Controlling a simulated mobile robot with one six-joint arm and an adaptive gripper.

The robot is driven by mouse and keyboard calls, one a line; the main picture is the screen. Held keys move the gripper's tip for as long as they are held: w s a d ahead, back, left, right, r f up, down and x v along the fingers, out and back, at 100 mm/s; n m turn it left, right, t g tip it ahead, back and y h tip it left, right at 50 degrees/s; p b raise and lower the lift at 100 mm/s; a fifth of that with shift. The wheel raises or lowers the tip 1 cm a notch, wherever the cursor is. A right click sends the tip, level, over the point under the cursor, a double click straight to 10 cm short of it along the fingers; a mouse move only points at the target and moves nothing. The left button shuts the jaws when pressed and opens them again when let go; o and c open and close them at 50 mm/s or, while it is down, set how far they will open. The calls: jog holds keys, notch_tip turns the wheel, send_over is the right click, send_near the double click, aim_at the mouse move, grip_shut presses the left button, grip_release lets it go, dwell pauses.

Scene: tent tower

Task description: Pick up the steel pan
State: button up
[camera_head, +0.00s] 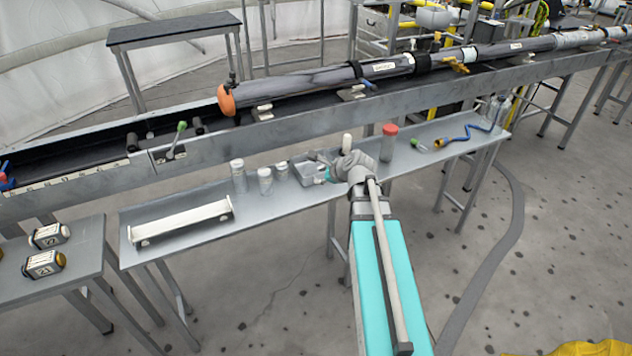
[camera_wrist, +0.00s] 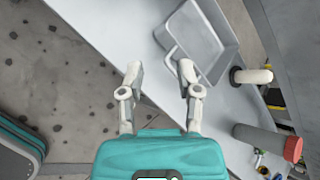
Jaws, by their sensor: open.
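The steel pan (camera_wrist: 198,42) is a grey rectangular tray with a wire handle on its near side. In the wrist view it lies on the grey metal bench, ahead of my gripper and a little to the right. My gripper (camera_wrist: 160,76) is open and empty, its two fingers spread apart. The right fingertip appears close to the pan's handle; I cannot tell whether they touch. In the head view the pan (camera_head: 305,174) shows on the bench, partly hidden behind my gripper (camera_head: 328,168).
On the bench (camera_head: 290,205), several clear jars (camera_head: 265,181) stand left of the pan. A red-capped container (camera_head: 389,143) and a white-topped upright item (camera_head: 346,143) stand nearby. A white rail (camera_head: 180,221) lies at left. The long metal trough (camera_head: 220,145) runs behind.

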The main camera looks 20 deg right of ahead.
jog(key=d+f+m+t+h+b, duration=0.1)
jog(key=d+m+b, duration=0.1)
jog(key=d+m, duration=0.1)
jog(key=w+d+m+t+h+b, duration=0.1)
jog(key=d+m, duration=0.3)
jog(key=d, duration=0.1)
jog(key=d+f+m+t+b, duration=0.1)
jog(key=d+m+b, duration=0.1)
jog(key=d+m, duration=0.1)
jog(key=shift+w+d+f+m+t+h+b, duration=0.1)
jog(key=shift+d+f+m+t+h+b, duration=0.1)
jog(key=shift+d, duration=0.15)
jog(key=shift+w+d+f+m+t+h+b, duration=0.1)
jog(key=shift+d+m+h+b, duration=0.1)
jog(key=shift+d, duration=0.15)
jog(key=shift+s+d+r+m, duration=0.1)
jog(key=shift+d+m, duration=0.2)
jog(key=b+x, duration=0.2)
jog(key=x, duration=0.5)
jog(key=shift+b, duration=0.4)
jog(key=shift+x, duration=0.9)
jog(key=shift+a, duration=0.1)
jog(key=shift+b+x, duration=1.15)
jog(key=shift+x, duration=1.4)
jog(key=shift+r, duration=0.1)
